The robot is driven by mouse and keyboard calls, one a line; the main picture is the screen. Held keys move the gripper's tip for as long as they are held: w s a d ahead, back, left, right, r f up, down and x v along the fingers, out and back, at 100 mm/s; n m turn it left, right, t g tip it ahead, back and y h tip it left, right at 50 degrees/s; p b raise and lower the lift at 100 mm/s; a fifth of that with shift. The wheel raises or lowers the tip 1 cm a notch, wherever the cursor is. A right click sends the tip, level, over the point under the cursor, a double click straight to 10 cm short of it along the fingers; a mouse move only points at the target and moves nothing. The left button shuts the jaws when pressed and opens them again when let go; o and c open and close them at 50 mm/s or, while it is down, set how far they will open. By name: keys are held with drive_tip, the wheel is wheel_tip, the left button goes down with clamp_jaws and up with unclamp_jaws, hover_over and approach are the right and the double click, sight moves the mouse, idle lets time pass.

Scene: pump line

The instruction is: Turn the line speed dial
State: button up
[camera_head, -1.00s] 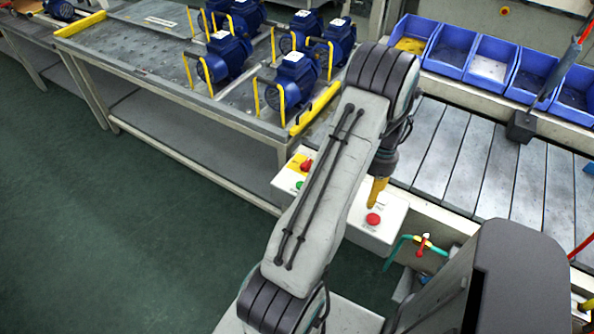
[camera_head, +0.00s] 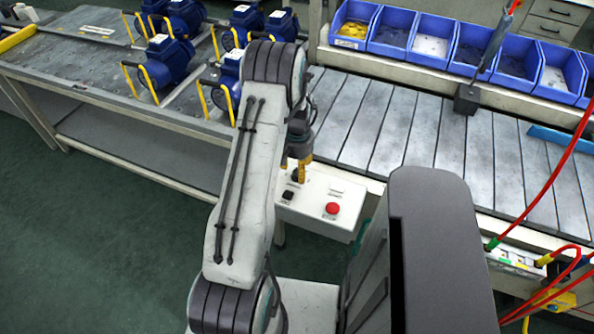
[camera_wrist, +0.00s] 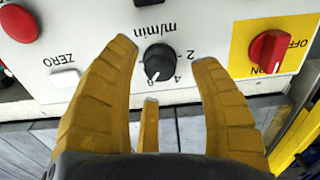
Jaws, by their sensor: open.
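The speed dial (camera_wrist: 159,62) is a round black knob with a white mark on a white panel, beside "m/min" and number markings that appear upside down in the wrist view. My gripper (camera_wrist: 165,55) has its yellow fingers spread, with the dial showing between the two larger fingertips. I cannot tell whether any finger touches it. A third, thinner finger shows below the dial. In the head view my gripper (camera_head: 304,172) points down at the white control box (camera_head: 318,221), and the dial cannot be made out clearly there.
On the panel, a red rotary switch (camera_wrist: 268,52) on a yellow "OFF" plate is right of the fingers. A white "ZERO" button (camera_wrist: 65,78) and a red button (camera_wrist: 18,23) are left. The slatted conveyor (camera_head: 400,125) runs behind the box. Blue pumps (camera_head: 168,60) stand on the left table.

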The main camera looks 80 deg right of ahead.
drive_tip(key=shift+f, duration=1.15)
clamp_jaws()
